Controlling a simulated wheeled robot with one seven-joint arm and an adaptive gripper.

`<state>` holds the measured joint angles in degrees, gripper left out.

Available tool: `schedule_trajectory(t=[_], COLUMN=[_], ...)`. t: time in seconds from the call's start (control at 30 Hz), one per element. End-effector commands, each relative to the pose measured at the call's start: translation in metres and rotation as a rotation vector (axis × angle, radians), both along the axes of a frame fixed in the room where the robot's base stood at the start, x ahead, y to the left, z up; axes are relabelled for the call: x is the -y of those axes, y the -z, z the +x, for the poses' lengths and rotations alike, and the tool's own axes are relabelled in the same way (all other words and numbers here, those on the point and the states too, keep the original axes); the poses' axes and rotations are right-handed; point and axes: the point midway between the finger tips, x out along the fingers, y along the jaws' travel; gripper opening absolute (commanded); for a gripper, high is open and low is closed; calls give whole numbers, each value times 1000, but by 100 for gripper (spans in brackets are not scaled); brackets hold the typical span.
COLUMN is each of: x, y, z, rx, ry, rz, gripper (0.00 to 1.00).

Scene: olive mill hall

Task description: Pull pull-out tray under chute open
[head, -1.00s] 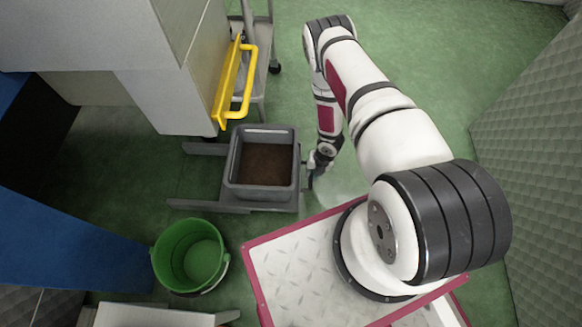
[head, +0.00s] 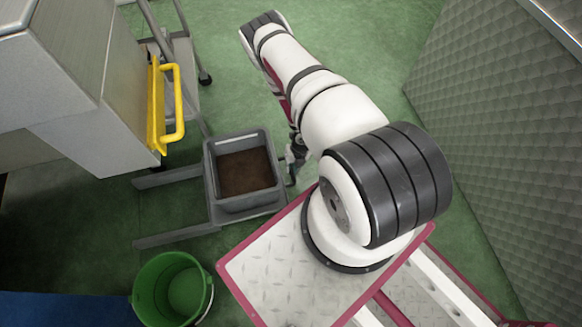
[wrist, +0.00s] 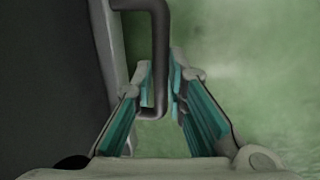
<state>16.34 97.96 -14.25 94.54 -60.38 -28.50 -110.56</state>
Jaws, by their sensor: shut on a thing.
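The pull-out tray (head: 178,238) is a low grey frame with long side rails, standing out from under the pale machine. It carries a grey bin (head: 243,206) with dark brown contents. In the wrist view, the tray's handle (wrist: 160,50) is a dark grey bent bar close beside the tray front. My gripper (wrist: 160,88) has its teal-padded fingers on both sides of the bar and is shut on it. In the head view my gripper (head: 296,156) is small and partly hidden by my arm, at the right side of the bin.
The pale machine housing (head: 75,100) with a yellow handle (head: 173,100) stands at the upper left. A grey trolley frame (head: 187,45) is behind it. A green bucket (head: 172,288) stands near the rails. A quilted wall (head: 490,120) is at the right. Green floor lies clear at the top.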

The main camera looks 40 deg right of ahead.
Motion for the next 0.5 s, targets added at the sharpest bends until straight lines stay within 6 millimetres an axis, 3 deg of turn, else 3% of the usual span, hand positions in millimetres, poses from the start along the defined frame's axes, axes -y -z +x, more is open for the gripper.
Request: schedule_trajectory(t=[0.03, 0.1, 0.5], x=[0, 0, 1], y=[1, 1, -5], z=[1, 1, 1], rx=[2, 2, 1], ry=[1, 1, 0], rz=[-1, -1, 0], gripper=[18, 33, 33])
